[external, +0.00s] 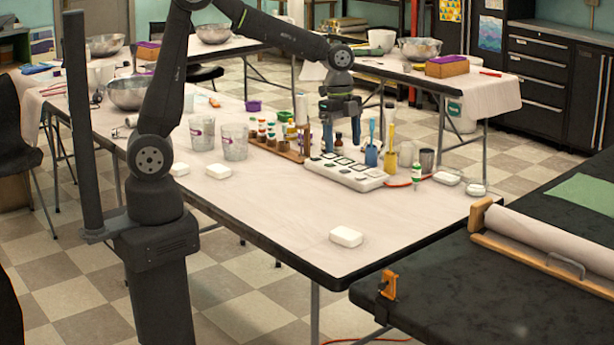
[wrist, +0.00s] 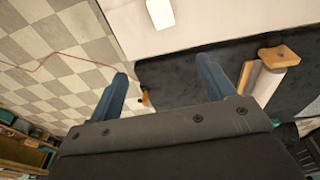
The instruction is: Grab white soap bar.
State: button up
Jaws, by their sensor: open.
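A white soap bar (external: 346,237) lies flat near the front corner of the light-covered table (external: 290,235). Another white bar (external: 218,171) and a partly hidden one (external: 179,169) lie at the left, near my arm. Two more white pieces (external: 447,178) (external: 476,189) lie near the right edge. My gripper (external: 341,132) is open and empty, raised over the back of the table, above the bottles and moulds. In the wrist view, its two blue fingers (wrist: 164,75) are spread apart. One white bar (wrist: 160,14) shows at the top edge, beyond the fingertips and cut off by the frame.
Two clear cups (external: 234,141) stand to the left. A dark bench with a paper roll (external: 560,247) is at right. The front table area is mostly clear.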

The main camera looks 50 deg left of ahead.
jog(key=n+h, duration=0.1)
jog(key=h, duration=0.1)
send_near(346, 233)
jog(key=shift+s+a+f+t, duration=0.1)
jog(key=shift+s+f+t, duration=0.05)
jog(key=shift+f, duration=0.45)
jog(key=shift+s+f+t, duration=0.15)
jog(key=shift+f, duration=0.4)
jog(key=shift+d+x, duration=0.25)
jog(key=shift+x, duration=1.35)
jog(key=shift+d+x, duration=0.2)
jog(key=shift+x, duration=1.4)
jog(key=shift+w+r, duration=0.15)
jog(key=shift+c, duration=0.3)
jog(key=c, duration=1)
